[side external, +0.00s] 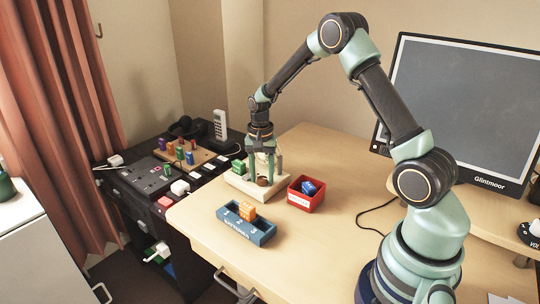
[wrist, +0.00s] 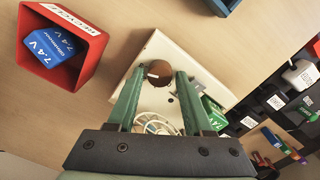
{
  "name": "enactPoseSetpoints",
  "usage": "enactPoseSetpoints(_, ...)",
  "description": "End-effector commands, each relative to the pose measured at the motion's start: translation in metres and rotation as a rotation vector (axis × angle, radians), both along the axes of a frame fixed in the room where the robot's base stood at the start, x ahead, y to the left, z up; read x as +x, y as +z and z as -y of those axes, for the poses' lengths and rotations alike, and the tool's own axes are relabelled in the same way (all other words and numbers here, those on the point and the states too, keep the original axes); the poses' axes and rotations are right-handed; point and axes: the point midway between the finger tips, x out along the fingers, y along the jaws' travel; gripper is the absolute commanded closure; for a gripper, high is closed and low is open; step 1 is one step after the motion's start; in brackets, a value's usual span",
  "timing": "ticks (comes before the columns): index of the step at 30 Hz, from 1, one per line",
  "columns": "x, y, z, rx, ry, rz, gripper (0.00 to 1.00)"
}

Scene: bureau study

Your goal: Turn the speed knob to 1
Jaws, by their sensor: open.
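A cream device (side external: 240,184) sits on the wooden desk, with a round brown knob (side external: 264,181) on its near part. In the wrist view the knob (wrist: 158,71) lies just beyond and between my fingertips, on the cream base (wrist: 199,65). My gripper (side external: 265,173) points down over the knob with its two green fingers apart. In the wrist view my gripper (wrist: 161,76) is open and holds nothing. I cannot tell whether the fingers touch the knob. A pale spoked round part (wrist: 155,123) shows between the fingers. I cannot read any speed marks or the knob's pointer.
A red bin (side external: 303,198) with a blue battery (side external: 309,187) stands right of the device. A blue tray (side external: 236,224) holding an orange block (side external: 247,210) lies in front. A monitor (side external: 466,105) stands at right.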

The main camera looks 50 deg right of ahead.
Motion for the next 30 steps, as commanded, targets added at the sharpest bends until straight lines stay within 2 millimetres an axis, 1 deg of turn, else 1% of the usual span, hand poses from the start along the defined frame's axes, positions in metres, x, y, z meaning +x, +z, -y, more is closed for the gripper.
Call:
enactPoseSetpoints(5, -0.0001, -0.0001, 0.0000, 0.000, 0.000, 0.000, 0.49)
enactPoseSetpoints(6, -0.0001, 0.0000, 0.0000, 0.000, 0.000, 0.000, 0.57)
enactPoseSetpoints(8, 0.0000, 0.0001, -0.0001, 0.000, 0.000, 0.000, 0.80)
enactPoseSetpoints(9, 0.0000, 0.0001, -0.0001, 0.000, 0.000, 0.000, 0.95)
enactPoseSetpoints(10, 0.0000, 0.0002, -0.0001, 0.000, 0.000, 0.000, 1.00)
enactPoseSetpoints(20, 0.0004, 0.0005, -0.0003, 0.001, 0.036, 0.002, 1.00)
enactPoseSetpoints(26, 0.0010, 0.0006, -0.0007, 0.002, 0.140, 0.006, 1.00)
enactPoseSetpoints(30, 0.0013, 0.0007, -0.0012, 0.003, 0.255, 0.010, 1.00)
